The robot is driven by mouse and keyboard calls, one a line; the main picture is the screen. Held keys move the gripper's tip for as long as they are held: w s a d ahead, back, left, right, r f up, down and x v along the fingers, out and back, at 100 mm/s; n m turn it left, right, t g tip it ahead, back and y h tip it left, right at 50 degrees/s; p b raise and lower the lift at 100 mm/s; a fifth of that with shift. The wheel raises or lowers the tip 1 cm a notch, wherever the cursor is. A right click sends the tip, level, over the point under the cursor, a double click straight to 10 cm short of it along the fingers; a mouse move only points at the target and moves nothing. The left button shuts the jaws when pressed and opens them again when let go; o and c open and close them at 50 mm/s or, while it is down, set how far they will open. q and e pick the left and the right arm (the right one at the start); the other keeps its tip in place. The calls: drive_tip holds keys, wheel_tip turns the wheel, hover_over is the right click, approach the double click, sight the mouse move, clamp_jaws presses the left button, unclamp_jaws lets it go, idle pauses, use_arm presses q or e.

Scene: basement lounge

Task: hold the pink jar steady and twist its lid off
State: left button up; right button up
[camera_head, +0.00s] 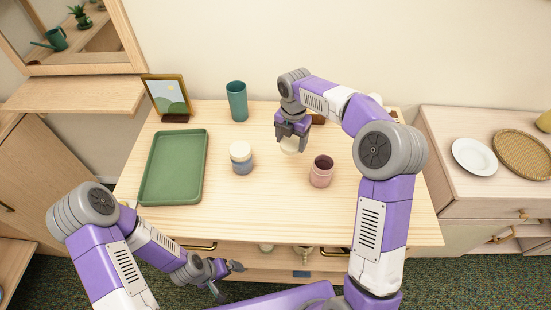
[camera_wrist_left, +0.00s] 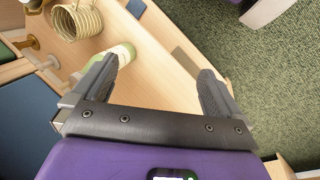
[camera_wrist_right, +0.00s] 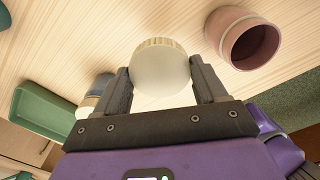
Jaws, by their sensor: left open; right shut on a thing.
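The pink jar (camera_head: 321,172) stands upright and uncovered on the light wooden table; its dark open mouth also shows in the right wrist view (camera_wrist_right: 248,42). My right gripper (camera_head: 291,136) is above the table, to the left of and behind the jar. It is shut on a round cream lid (camera_wrist_right: 161,68), which also shows below the fingers in the head view (camera_head: 290,147). The lid is apart from the jar. My left gripper (camera_head: 229,278) is open and empty, low in front of the table's front edge; its spread fingers show in the left wrist view (camera_wrist_left: 160,85).
A blue-grey jar with a cream lid (camera_head: 241,158) stands left of the pink jar. A green tray (camera_head: 173,168), a picture frame (camera_head: 167,97) and a teal cup (camera_head: 237,101) are further left and back. The table's front middle is clear.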

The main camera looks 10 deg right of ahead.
sight(289, 166)
wheel_tip(289, 166, down, 10)
drive_tip(key=b, duration=0.3)
drive_tip(key=shift+f, duration=0.15)
drive_tip(key=o, duration=1.1)
drive_tip(key=shift+o, duration=0.3)
drive_tip(key=shift+r, duration=0.2)
wheel_tip(289, 166, up, 11)
drive_tip(key=p, duration=0.3)
drive_tip(key=shift+r, duration=0.55)
